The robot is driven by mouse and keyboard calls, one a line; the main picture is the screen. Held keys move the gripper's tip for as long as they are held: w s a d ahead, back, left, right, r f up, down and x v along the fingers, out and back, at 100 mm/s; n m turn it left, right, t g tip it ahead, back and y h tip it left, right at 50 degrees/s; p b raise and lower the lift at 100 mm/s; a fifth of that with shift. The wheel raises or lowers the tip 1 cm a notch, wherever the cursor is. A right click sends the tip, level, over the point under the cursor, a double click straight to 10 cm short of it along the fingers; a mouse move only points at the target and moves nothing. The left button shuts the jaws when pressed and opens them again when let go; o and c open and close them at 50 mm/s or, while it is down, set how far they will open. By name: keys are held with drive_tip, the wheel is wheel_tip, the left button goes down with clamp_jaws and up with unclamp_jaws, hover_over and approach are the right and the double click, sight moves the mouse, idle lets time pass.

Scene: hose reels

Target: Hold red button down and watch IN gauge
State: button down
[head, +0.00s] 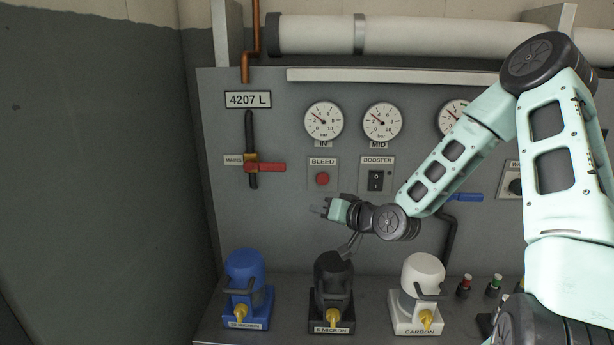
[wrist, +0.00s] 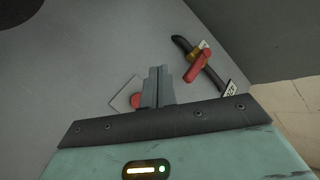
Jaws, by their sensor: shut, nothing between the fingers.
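The red button (head: 322,179) sits on a small plate labelled BLEED on the grey panel, and it looks uncovered in the head view. The IN gauge (head: 323,121) is above it, a round white dial with its needle pointing to the upper left. My gripper (head: 318,209) is shut and empty, a little below the BLEED plate in the head view. In the wrist view the shut fingers (wrist: 157,87) partly cover the red button (wrist: 136,100), which shows at their left. I cannot tell whether they touch it.
A red-handled valve (head: 265,167) on a dark pipe is left of the button; it also shows in the wrist view (wrist: 197,66). The MID gauge (head: 382,122) and BOOSTER switch (head: 376,180) are to the right. Blue (head: 245,270), black (head: 332,275) and white (head: 424,270) filter housings stand below.

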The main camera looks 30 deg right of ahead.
sight(323, 179)
drive_tip(key=shift+w+d+r+m+t+h, duration=0.15)
drive_tip(key=shift+d+r+m+t+h, duration=0.25)
drive_tip(key=shift+d+r+m+t, duration=0.45)
drive_tip(key=shift+d+r+n, duration=0.1)
drive_tip(key=shift+d+n, duration=0.05)
drive_tip(key=shift+n, duration=0.1)
drive_tip(key=shift+w+d, duration=0.8)
drive_tip(key=shift+w, duration=0.45)
drive_tip(key=shift+w+d, duration=0.8)
drive_tip(key=shift+w, duration=0.4)
drive_tip(key=shift+w+d, duration=0.8)
drive_tip(key=shift+w, duration=0.45)
drive_tip(key=shift+w+d, duration=0.2)
drive_tip(key=shift+w, duration=0.15)
